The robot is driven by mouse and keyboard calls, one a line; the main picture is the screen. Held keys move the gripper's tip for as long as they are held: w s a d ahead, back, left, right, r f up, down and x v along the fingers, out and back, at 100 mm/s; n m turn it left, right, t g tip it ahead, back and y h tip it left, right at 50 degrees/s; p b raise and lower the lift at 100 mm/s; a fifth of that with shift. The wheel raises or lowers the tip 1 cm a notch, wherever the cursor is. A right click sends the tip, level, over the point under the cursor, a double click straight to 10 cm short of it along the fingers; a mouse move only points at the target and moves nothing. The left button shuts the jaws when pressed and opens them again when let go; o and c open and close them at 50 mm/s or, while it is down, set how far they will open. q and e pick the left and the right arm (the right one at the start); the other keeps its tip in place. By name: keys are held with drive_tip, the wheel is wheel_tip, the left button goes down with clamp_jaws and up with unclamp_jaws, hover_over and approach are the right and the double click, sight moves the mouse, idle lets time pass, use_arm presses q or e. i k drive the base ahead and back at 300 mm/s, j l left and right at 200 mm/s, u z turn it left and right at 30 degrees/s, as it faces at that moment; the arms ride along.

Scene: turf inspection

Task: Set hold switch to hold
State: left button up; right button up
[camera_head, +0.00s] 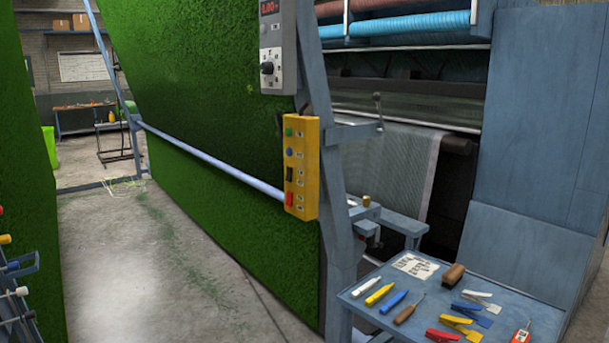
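A yellow control box (311,165) is mounted on the blue-grey post at the middle. On its face, from top to bottom, are a green button (289,132), a blue button (289,152), a dark switch (290,174) and a red control (289,199). The labels beside them are too small to read, so I cannot tell for certain which is the hold switch or its setting. Above it, a grey panel (281,50) carries a red display and a black rotary knob (267,68). Neither of my grippers is in view.
A blue tool table (540,320) with several hand tools stands at the lower right. A green turf sheet (200,80) hangs behind the box, with a pale horizontal rail (210,160) across it. The concrete floor (130,250) at the left is open.

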sight(288, 202)
drive_tip(key=i+j, duration=0.2)
drive_tip(key=i, duration=0.25)
drive_tip(key=i+j, duration=0.2)
drive_tip(key=i, duration=0.3)
drive_tip(key=i+j, duration=0.25)
drive_tip(key=i, duration=0.2)
drive_tip(key=i+j, duration=0.2)
drive_tip(key=i, duration=0.3)
drive_tip(key=i+j, duration=0.2)
drive_tip(key=i, duration=0.25)
